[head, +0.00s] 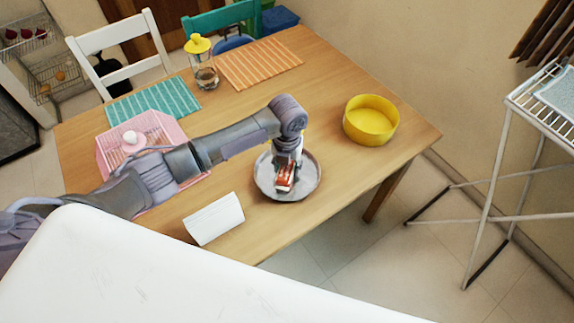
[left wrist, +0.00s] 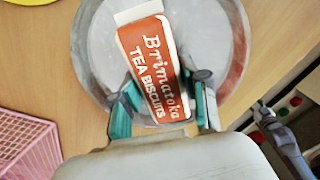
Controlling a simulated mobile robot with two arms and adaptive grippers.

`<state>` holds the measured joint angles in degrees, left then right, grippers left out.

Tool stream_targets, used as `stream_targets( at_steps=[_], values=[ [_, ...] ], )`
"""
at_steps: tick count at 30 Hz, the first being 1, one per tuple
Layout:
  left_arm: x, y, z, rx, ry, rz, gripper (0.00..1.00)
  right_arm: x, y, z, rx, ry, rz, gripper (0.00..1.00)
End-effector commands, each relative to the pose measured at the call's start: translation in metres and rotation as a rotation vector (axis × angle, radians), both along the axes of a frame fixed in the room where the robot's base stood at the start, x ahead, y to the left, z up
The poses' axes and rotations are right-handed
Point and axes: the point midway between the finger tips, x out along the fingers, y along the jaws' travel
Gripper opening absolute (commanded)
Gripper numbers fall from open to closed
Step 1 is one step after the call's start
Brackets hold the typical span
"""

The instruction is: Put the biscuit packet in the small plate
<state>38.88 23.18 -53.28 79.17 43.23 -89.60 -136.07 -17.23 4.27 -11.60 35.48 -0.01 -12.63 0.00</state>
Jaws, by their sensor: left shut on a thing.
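The biscuit packet (left wrist: 152,68), red with white lettering and white ends, is held between the fingers of my left gripper (left wrist: 162,100). In the head view the packet (head: 285,177) shows below the left gripper (head: 286,165), over the small plate (head: 310,188). The plate is round, grey and metallic, and its rim (left wrist: 240,45) surrounds most of the packet in the left wrist view. I cannot tell whether the packet touches the plate's bottom. My right gripper does not show in the head view.
A yellow bowl (head: 371,120) stands right of the plate. A white box-like object (head: 213,219) lies near the front edge. A pink basket (head: 150,130) is at left, with a teal mat (head: 152,102), an orange mat (head: 258,64) and a yellow-lidded jar (head: 204,75) behind.

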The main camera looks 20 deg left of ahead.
Motion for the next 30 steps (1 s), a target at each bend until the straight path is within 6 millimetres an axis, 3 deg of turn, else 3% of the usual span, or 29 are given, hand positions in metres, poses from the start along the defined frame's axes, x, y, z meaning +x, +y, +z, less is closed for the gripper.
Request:
stream_targets(
  at_steps=[1, 2, 6, 18, 30],
  values=[
    [0.0, 0.0, -0.002, 0.0, 0.0, 0.0, 0.06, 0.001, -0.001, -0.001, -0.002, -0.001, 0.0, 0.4],
    [0.0, 0.0, -0.002, 0.0, 0.0, 0.0, 0.5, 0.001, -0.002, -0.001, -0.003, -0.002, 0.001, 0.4],
    [0.0, 0.0, -0.001, 0.0, 0.0, 0.0, 0.7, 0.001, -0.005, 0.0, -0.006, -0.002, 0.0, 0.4],
    [0.001, 0.0, 0.007, 0.0, -0.001, 0.0, 0.7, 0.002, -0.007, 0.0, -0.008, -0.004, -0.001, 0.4],
    [0.001, -0.001, 0.086, -0.001, -0.004, -0.001, 0.7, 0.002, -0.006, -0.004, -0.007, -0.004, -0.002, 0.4]
  ],
)
